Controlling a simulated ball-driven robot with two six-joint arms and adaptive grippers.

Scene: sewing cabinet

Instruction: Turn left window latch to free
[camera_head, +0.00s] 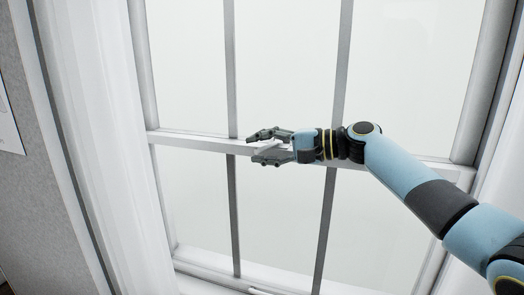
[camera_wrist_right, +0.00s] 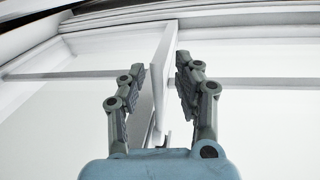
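In the head view the fingers partly hide the latch. My left gripper is not in view.
The white middle rail (camera_head: 190,142) crosses the window, with glass panes (camera_head: 290,60) and upright bars around it. A white curtain (camera_head: 95,120) hangs at the left beside a grey wall (camera_head: 45,190). The space left of the gripper is clear.

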